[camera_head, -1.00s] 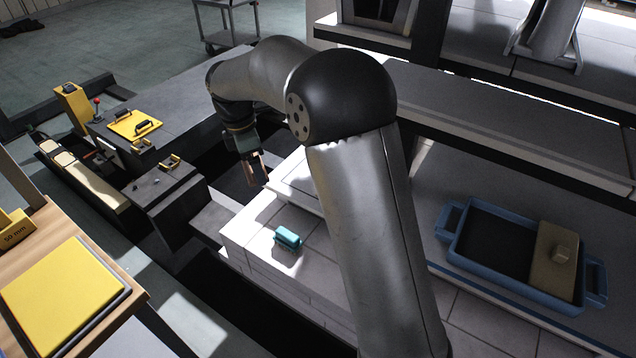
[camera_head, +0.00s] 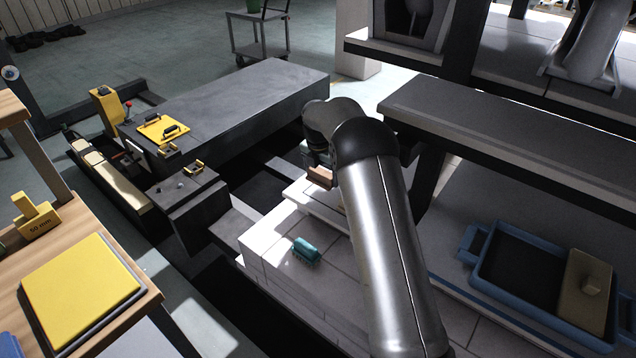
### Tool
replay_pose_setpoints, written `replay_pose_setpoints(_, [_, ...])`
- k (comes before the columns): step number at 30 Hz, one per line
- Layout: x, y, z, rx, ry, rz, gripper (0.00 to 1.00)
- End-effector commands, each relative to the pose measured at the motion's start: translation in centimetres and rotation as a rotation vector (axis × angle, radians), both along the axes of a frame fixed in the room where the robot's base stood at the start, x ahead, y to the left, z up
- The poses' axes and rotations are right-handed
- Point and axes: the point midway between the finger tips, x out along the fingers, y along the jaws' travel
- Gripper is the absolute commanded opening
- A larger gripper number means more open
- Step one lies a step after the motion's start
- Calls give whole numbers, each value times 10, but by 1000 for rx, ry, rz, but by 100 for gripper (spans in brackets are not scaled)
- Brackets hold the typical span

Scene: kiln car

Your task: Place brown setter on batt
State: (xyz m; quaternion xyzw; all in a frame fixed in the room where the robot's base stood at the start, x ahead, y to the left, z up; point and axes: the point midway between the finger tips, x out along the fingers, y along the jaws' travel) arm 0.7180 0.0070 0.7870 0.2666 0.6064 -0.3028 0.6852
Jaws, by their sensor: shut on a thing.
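My gripper (camera_head: 318,160) is mostly hidden behind my own arm. It is shut on the brown setter (camera_head: 320,177), a small brown block partly visible below it. The setter is above or at the far-left part of the pale batt (camera_head: 312,205), a flat light slab on the kiln car deck. Whether the setter touches the batt cannot be told. My arm covers the batt's right side.
A teal ribbed block (camera_head: 305,251) lies on the pale deck (camera_head: 275,250) in front of the batt. A blue tray (camera_head: 500,297) holding a tan knobbed block (camera_head: 586,285) is at right. A dark shelf beam (camera_head: 480,120) runs behind my arm.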

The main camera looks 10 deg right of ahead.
Motion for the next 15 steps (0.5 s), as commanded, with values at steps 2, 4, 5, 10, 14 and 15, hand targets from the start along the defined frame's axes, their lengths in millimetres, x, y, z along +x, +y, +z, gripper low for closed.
replay_pose_setpoints(2, [11,5,-15,0,0,1,56])
replay_pose_setpoints(4, [18,7,-23,0,-1,1,56])
replay_pose_setpoints(5, [21,7,-26,-1,-1,0,56])
replay_pose_setpoints(10, [28,10,-34,0,-1,-1,56])
replay_pose_setpoints(14, [31,12,-48,1,2,0,56])
replay_pose_setpoints(15, [31,12,-54,1,1,0,56])
